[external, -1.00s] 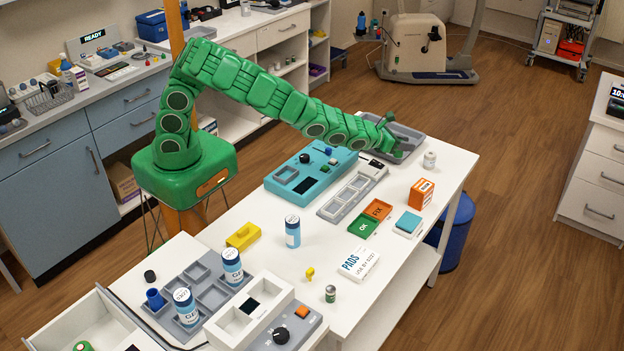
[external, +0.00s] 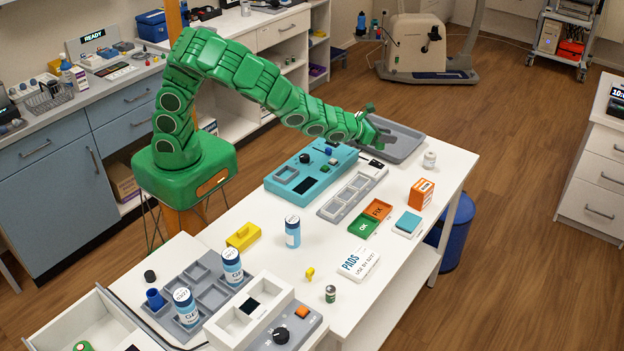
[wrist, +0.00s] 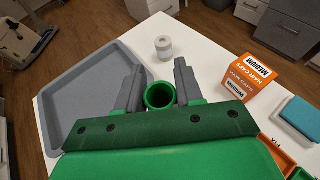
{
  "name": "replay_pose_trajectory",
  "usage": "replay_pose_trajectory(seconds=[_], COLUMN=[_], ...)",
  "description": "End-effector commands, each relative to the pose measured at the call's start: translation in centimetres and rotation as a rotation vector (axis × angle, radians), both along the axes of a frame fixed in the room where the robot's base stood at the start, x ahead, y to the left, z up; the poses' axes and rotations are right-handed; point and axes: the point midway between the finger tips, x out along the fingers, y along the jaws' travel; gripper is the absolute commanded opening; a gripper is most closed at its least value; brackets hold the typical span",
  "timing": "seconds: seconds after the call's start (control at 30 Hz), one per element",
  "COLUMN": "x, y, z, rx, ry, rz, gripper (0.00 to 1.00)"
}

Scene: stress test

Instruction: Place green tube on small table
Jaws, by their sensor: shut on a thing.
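My gripper (wrist: 160,92) has two grey fingers closed on the green tube (wrist: 158,97), whose round open end faces the camera in the wrist view. In the external view my gripper (external: 376,128) is above the far end of the white table (external: 325,250), close to the grey tray. The tube is hard to tell from my green arm there. In the wrist view the tube appears over bare white tabletop, just right of the tray. I cannot tell how high it is held.
The grey tray (wrist: 90,95) lies left of my gripper, with a small white jar (wrist: 165,48) beyond. An orange box (wrist: 246,76) and a teal pad (wrist: 301,118) are to the right. A teal control panel (external: 310,172) and a grey compartment strip (external: 350,192) occupy the table's left side.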

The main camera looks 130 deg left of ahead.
Motion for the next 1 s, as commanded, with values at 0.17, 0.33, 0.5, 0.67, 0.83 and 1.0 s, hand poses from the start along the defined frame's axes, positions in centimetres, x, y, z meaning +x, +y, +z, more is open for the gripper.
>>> replay_pose_trajectory(seconds=[0.17, 0.33, 0.5, 0.67, 0.83, 1.0], x=[0.7, 2.9, 5.5, 7.6, 9.3, 10.6], y=[-1.1, -4.6, -9.4, -14.2, -19.4, -24.8], z=[0.4, 1.8, 3.6, 5.5, 7.3, 9.2], rx=[-0.001, -0.001, -0.002, -0.001, -0.002, -0.002], ry=[-0.001, 0.0, 0.002, 0.002, 0.003, 0.003], rz=[-0.018, -0.079, -0.16, -0.242, -0.329, -0.419], gripper=[0.07, 0.07, 0.07, 0.07, 0.07, 0.07])
